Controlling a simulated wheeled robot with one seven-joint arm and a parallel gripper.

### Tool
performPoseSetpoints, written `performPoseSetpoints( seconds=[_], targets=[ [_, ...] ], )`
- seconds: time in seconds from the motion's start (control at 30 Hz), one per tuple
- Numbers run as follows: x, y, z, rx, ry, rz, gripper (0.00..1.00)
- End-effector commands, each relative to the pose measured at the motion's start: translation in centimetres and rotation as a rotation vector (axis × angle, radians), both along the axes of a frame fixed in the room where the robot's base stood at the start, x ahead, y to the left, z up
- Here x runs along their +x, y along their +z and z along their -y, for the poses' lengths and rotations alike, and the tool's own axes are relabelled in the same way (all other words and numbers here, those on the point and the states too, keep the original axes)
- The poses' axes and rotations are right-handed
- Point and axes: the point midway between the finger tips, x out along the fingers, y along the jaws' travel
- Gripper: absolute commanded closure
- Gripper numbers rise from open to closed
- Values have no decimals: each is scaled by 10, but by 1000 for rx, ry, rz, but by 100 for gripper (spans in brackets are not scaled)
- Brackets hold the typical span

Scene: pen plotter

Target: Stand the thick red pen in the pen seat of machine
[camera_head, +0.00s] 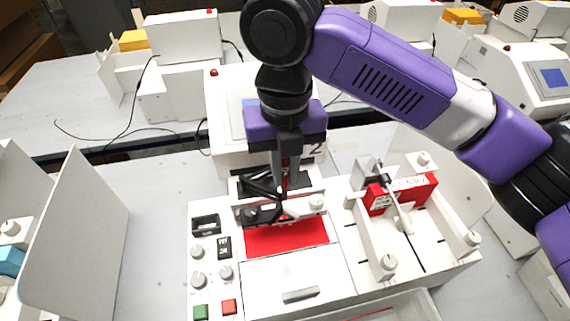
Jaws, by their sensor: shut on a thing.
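My gripper (284,185) points down over the back of the white machine (270,285). It is shut on the thick red pen (285,160), of which only a narrow red strip shows between the dark fingers. The pen looks roughly upright. Black carriage parts (259,188) sit beside and behind the fingertips. The pen seat is not clearly distinguishable among these parts, and I cannot tell whether the pen's lower end touches it.
A red panel (285,238) lies in front of the gripper. Knobs and green (200,312) and red (229,307) buttons are at the machine's left. Red blocks (413,190) stand between white walls at right. A white upright panel (80,235) stands at left. Bare table lies between.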

Motion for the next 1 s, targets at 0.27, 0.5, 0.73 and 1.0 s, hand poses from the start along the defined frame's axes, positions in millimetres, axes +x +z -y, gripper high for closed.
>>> performPoseSetpoints(
  seconds=[0.27, 0.5, 0.73, 1.0],
  targets=[
    [0, -28, 0, 1, 0, 0, 100],
    [0, -38, 0, 1, 0, 0, 100],
    [0, -38, 0, 0, 0, 0, 100],
    [0, -38, 0, 0, 0, 0, 100]
  ],
)
